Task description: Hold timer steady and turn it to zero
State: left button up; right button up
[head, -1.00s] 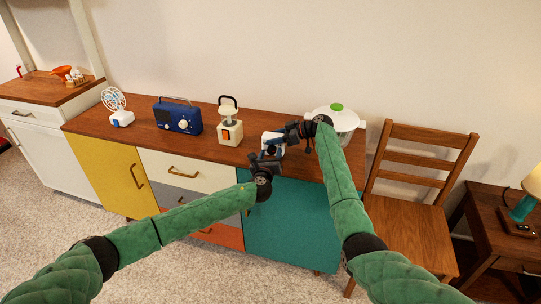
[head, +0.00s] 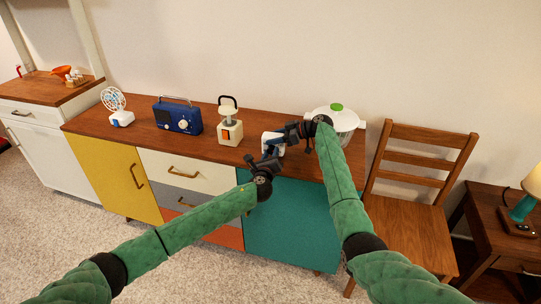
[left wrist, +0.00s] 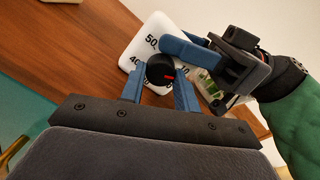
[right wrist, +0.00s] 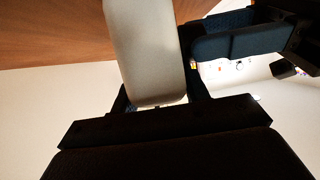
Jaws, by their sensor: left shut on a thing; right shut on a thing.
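The timer (head: 269,137) is a white slab near the front edge of the counter, mostly hidden by my grippers in the head view.
A cream lantern-like appliance (head: 229,131), a blue radio (head: 178,117) and a white fan (head: 120,115) stand to the left on the wooden counter (head: 145,131). A wooden chair (head: 412,205) is at right.

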pick_arm(q)
jog(key=shift+n, duration=1)
jog(key=o, duration=1)
jog(key=v, duration=1.2)
